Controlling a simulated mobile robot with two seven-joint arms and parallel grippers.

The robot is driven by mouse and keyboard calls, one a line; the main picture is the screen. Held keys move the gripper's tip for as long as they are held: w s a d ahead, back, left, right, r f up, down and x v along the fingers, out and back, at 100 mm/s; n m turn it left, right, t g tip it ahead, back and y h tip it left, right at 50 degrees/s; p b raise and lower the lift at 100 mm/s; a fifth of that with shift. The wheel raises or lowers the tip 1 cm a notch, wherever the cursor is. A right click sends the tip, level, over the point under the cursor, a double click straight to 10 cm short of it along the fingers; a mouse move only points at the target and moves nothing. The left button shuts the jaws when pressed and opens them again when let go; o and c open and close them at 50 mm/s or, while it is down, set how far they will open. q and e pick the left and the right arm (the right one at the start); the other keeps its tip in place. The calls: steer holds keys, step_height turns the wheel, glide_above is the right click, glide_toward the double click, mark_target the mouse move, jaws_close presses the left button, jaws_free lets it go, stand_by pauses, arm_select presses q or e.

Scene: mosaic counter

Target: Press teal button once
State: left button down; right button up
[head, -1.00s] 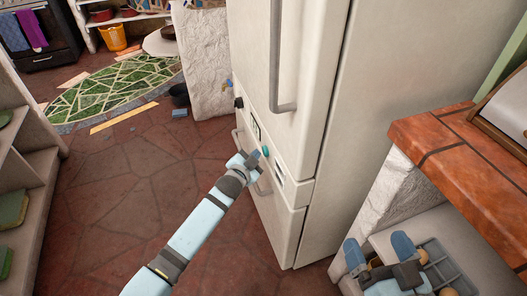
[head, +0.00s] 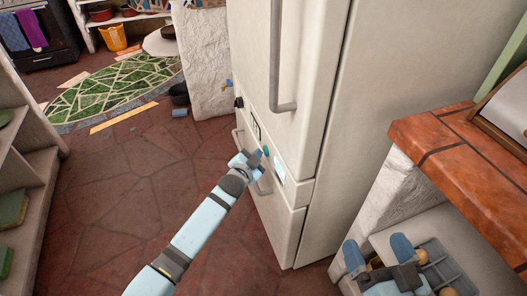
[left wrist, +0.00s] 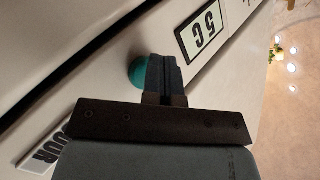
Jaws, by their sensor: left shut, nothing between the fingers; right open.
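The teal button (head: 266,151) is a small round knob on the front of the pale fridge (head: 248,60). In the left wrist view the button (left wrist: 137,71) shows beside my fingertips, partly covered by them. My left gripper (head: 258,157) is shut and empty, with its tips at the button. I cannot tell for sure whether they touch it. The closed fingers also show in the left wrist view (left wrist: 161,70). My right gripper (head: 376,246) is open, low at the right by the counter.
A fridge handle (head: 277,60) hangs above. A brick-topped counter (head: 450,150) stands right, over a grey divided tray (head: 446,262). Shelves (head: 25,160) stand left. The floor between is clear.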

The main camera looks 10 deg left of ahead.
arm_select(q)
steer(key=shift+d, duration=0.1)
stand_by(0.4)
steer(key=shift+s+a+p, duration=0.45)
steer(key=shift+a+p, duration=0.2)
steer(key=shift+a, duration=0.05)
steer(key=s+a+p, duration=0.1)
steer(key=s+a, duration=0.1)
steer(key=a+p, duration=0.1)
steer(key=a, duration=0.1)
steer(key=shift+s+a+p, duration=0.1)
steer(key=shift+s+p, duration=0.25)
steer(key=shift+s, duration=0.05)
